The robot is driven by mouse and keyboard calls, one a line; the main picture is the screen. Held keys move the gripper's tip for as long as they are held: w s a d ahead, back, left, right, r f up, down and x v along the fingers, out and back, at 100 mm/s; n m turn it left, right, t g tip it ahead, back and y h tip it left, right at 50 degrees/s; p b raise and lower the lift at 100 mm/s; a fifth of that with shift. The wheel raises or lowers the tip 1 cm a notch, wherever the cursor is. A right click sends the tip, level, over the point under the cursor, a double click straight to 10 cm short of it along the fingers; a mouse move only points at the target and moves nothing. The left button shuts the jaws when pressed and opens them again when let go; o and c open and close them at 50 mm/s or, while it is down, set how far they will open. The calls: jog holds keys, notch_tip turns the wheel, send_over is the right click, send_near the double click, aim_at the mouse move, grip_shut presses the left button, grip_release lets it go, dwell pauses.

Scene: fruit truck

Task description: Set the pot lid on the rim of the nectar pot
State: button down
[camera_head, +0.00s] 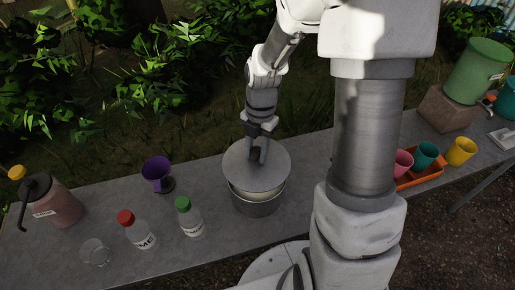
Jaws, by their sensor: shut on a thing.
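The pot lid (239,176) is a flat grey disc. My gripper (257,155) is shut on the lid's knob at its middle and reaches down from above. The nectar pot (258,207) is a round metal pot standing on the grey table. The lid covers most of the pot's mouth from this view and lies slightly up and left of it. A pale strip of the pot's inside shows below the lid's front edge. I cannot tell whether the lid touches the rim at the back.
An orange tray (424,175) with cups and a green dispenser (478,70) are right.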

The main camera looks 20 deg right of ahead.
aim_at(257, 159)
jog(key=shift+f+b, duration=1.8)
jog(key=shift+f, duration=0.55)
jog(key=shift+f+b, duration=0.35)
jog(key=shift+f, duration=0.35)
jog(key=shift+c, duration=2.2)
grip_release()
notch_tip(257, 159, up, 17)
jog(key=w+d+p, duration=0.1)
jog(key=shift+w+d+r+p, duration=0.2)
jog(key=shift+d+p, duration=0.1)
jog(key=shift+p, duration=0.1)
